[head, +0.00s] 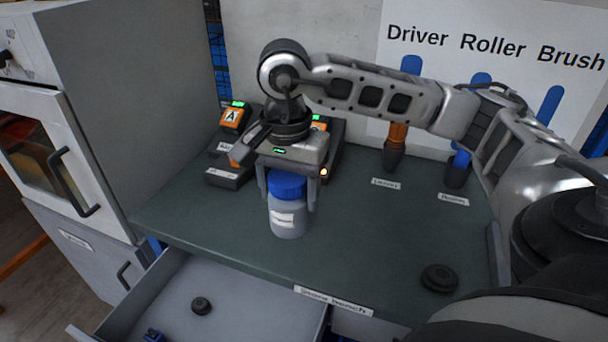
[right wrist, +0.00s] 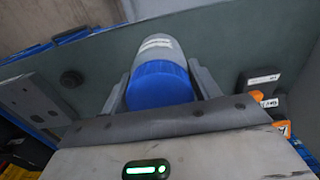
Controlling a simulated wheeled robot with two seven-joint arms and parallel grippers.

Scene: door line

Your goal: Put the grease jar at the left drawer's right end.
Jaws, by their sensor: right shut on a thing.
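The grease jar (head: 287,215) is a grey jar with a blue lid and a white label. My right gripper (head: 289,200) is shut on it, one finger on each side, and holds it upright over the green bench top. I cannot tell whether its base touches the bench. In the right wrist view the jar's blue lid (right wrist: 160,85) sits between the fingers. The left drawer (head: 240,308) is pulled open below the bench's front edge. A dark round part (head: 201,305) and a small blue item (head: 153,336) lie in it. My left gripper is not in view.
Battery chargers (head: 232,150) stand behind my gripper. Driver and roller tools (head: 394,150) stand at the back wall. A black round part (head: 439,278) lies on the bench (head: 380,235) at right. A grey cabinet (head: 130,90) borders the left. The drawer's right part is clear.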

